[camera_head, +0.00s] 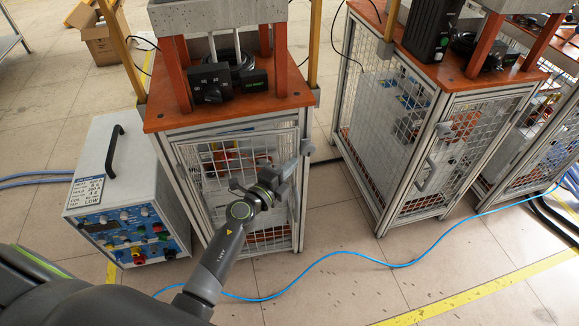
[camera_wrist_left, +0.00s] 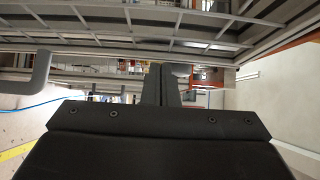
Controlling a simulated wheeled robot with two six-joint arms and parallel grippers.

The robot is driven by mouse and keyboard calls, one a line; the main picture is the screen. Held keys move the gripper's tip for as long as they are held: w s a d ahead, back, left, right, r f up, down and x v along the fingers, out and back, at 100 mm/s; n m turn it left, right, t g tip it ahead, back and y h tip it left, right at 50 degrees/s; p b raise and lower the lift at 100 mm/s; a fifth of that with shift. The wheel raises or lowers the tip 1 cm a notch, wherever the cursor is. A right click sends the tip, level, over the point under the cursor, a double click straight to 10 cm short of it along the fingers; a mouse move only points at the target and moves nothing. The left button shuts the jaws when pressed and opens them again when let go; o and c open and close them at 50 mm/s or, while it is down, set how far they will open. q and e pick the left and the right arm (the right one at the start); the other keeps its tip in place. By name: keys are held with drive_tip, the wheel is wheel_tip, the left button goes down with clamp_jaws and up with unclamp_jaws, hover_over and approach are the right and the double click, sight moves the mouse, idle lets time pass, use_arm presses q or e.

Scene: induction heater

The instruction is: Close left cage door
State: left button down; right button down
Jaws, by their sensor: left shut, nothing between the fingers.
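The left cage (camera_head: 184,192) stands under an orange-red top, with its mesh door (camera_head: 222,156) on the front side. My left gripper (camera_head: 278,172) is shut and empty, in front of the upper right part of this door. It hides part of the mesh and door edge. In the left wrist view the shut fingers (camera_wrist_left: 160,82) point toward the cage, below the mesh door (camera_wrist_left: 150,28). A grey door handle (camera_wrist_left: 40,74) shows to the left of the fingers. I cannot tell whether the door sits flush in its frame or whether the fingers touch it. My right gripper is not in view.
A white power unit (camera_head: 112,185) with a blue control panel stands left of the cage. A second mesh cage (camera_head: 400,140) stands to the right. A blue cable (camera_head: 350,256) runs across the floor. The tiled floor in front is otherwise mostly clear.

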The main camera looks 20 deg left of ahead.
sight(287, 155)
use_arm(q)
drive_tip(key=shift+w, duration=0.2)
drive_tip(key=w, duration=0.1)
drive_tip(key=w+a, duration=0.1)
drive_tip(key=shift+w+a, duration=0.2)
drive_tip(key=shift+w, duration=0.15)
drive_tip(key=shift+w+a, duration=0.15)
drive_tip(key=shift+w, duration=0.05)
drive_tip(key=shift+r, duration=0.2)
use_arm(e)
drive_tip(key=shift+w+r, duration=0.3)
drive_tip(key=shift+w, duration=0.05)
use_arm(q)
drive_tip(key=shift+r, duration=0.1)
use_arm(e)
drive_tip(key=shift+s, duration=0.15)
